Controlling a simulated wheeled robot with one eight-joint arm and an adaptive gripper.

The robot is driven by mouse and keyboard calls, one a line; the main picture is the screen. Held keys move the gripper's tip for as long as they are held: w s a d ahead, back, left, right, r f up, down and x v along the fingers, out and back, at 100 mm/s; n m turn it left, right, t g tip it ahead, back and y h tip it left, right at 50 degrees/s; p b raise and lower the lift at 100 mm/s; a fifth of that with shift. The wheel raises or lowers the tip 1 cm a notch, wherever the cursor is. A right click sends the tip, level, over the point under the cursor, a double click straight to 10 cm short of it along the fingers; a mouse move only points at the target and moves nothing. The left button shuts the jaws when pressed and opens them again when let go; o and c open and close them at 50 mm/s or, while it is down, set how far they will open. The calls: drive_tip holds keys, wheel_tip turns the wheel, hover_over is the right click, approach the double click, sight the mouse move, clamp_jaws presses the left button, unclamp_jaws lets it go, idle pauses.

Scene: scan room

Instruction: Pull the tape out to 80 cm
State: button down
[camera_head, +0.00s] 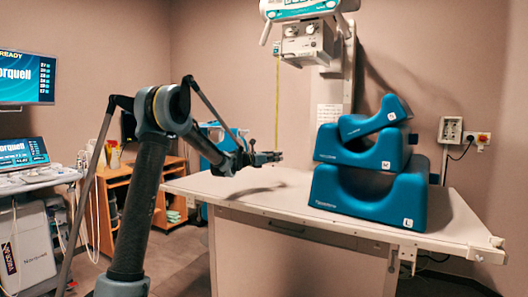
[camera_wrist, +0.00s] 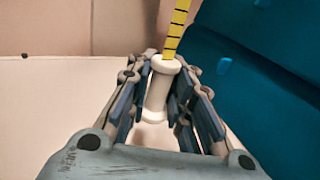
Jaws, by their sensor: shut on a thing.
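The yellow tape (camera_head: 277,100) hangs in a straight, near-vertical line from the X-ray head (camera_head: 304,42) down to my gripper (camera_head: 268,158). In the wrist view the tape (camera_wrist: 176,30) shows black marks across it and ends at a white spool-shaped handle (camera_wrist: 158,92). My gripper, also in the wrist view (camera_wrist: 160,76), is shut with its fingers on either side of the handle. It holds the handle above the table. The numbers on the tape are too small to read.
The white table (camera_head: 260,190) lies below my gripper. Blue cushions (camera_head: 368,192) are stacked on it close to the right of my gripper; their blue side also shows in the wrist view (camera_wrist: 250,65). A wooden cabinet (camera_head: 118,200) and a console (camera_head: 38,240) stand left.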

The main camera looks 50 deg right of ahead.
drive_tip(key=shift+a+f, duration=0.1)
drive_tip(key=shift+f, duration=0.25)
drive_tip(key=c, duration=1.5)
unclamp_jaws()
drive_tip(key=shift+c, duration=0.2)
drive_tip(key=v, duration=1.2)
drive_tip(key=shift+a, duration=0.1)
